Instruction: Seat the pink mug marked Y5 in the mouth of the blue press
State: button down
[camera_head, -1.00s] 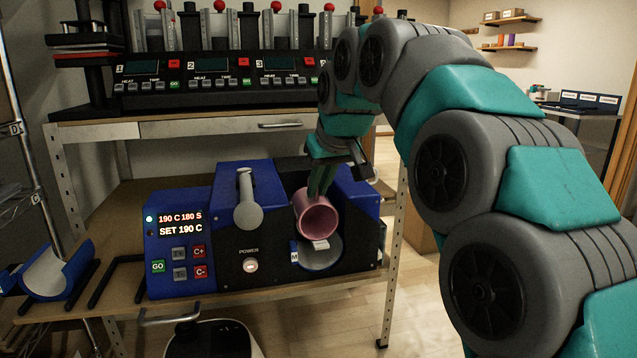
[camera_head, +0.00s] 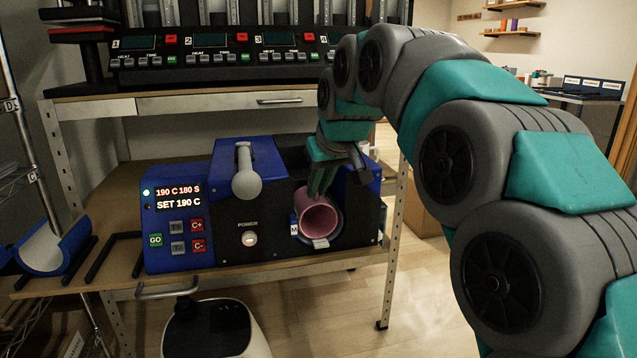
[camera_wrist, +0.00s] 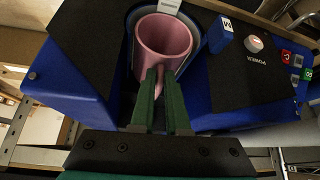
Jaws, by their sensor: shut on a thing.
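The pink mug (camera_head: 318,217) lies on its side at the mouth (camera_head: 334,232) of the blue press (camera_head: 262,205), its open end facing out. In the wrist view the mug (camera_wrist: 166,38) sits within the curved grey lining of the mouth (camera_wrist: 131,35).
The press has a grey lever (camera_head: 246,178), a lit power button (camera_head: 249,239) and a panel reading SET 190 C. A spare blue cradle (camera_head: 50,247) lies at the left of the shelf (camera_head: 130,262). A multi-station press (camera_head: 215,50) stands above.

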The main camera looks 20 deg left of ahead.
grip_release()
dwell(1.0)
jog(key=shift+r, duration=0.1)
dwell(0.5)
jog(key=shift+d+r+p, duration=0.1)
jog(key=shift+r+p, duration=1.05)
jog(key=shift+r, duration=0.6)
notch_tip(320, 180, up, 4)
jog(key=p, duration=0.2)
jog(key=shift+r+p, duration=0.15)
jog(key=shift+p, duration=0.2)
